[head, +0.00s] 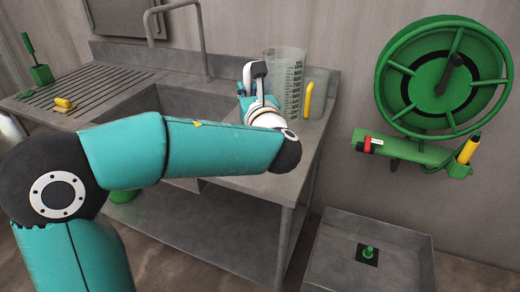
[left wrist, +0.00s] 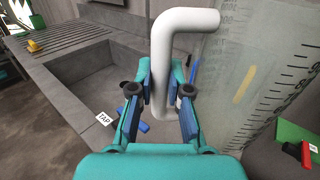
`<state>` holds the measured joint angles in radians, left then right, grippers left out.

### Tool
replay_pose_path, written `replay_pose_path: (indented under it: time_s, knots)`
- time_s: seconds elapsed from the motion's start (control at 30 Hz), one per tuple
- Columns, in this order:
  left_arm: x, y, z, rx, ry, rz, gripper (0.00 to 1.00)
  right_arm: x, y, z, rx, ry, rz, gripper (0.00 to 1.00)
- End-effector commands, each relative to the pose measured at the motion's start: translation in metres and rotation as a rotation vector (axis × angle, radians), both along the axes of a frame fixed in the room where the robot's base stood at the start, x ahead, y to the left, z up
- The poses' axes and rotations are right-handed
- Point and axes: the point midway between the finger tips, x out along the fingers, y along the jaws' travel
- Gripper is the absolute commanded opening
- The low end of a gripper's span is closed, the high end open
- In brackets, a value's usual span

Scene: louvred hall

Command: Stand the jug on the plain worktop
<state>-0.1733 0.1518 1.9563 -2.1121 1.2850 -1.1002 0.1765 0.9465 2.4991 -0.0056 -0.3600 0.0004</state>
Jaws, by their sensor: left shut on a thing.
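The jug (head: 289,70) is clear with dark scale marks and a pale bent handle (head: 258,70). It is at the right end of the sink unit, and it fills the right of the left wrist view (left wrist: 255,75). My left gripper (head: 249,90) is shut on the handle, whose pale bar (left wrist: 165,50) passes between the blue finger pads (left wrist: 168,98). My forearm hides part of the jug's surroundings, and I cannot tell whether its base touches the worktop. The plain worktop (head: 290,183) lies right of the sink. My right gripper is not in view.
A green hose reel (head: 440,75) hangs on the right wall above a low basin (head: 330,250).

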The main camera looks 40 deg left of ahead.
Motion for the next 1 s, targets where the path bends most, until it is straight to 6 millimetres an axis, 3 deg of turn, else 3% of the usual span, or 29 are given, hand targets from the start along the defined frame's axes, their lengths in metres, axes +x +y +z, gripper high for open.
replay_pose_path:
  time_s: [0.1,0.33,0.67,0.83,1.0]
  knots:
    - [0.001,-0.001,-0.037,0.001,0.008,-0.002,0.00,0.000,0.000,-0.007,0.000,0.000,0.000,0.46]
    - [0.002,-0.002,-0.093,0.001,0.006,-0.004,0.00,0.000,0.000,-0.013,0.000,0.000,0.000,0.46]
    - [0.002,-0.003,-0.123,0.000,0.001,-0.005,0.00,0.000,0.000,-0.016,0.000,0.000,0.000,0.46]
    - [0.002,-0.002,-0.148,0.000,0.004,-0.005,0.00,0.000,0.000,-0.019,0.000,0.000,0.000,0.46]
    - [0.002,-0.003,-0.158,0.000,-0.001,-0.006,0.00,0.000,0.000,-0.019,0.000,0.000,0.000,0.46]
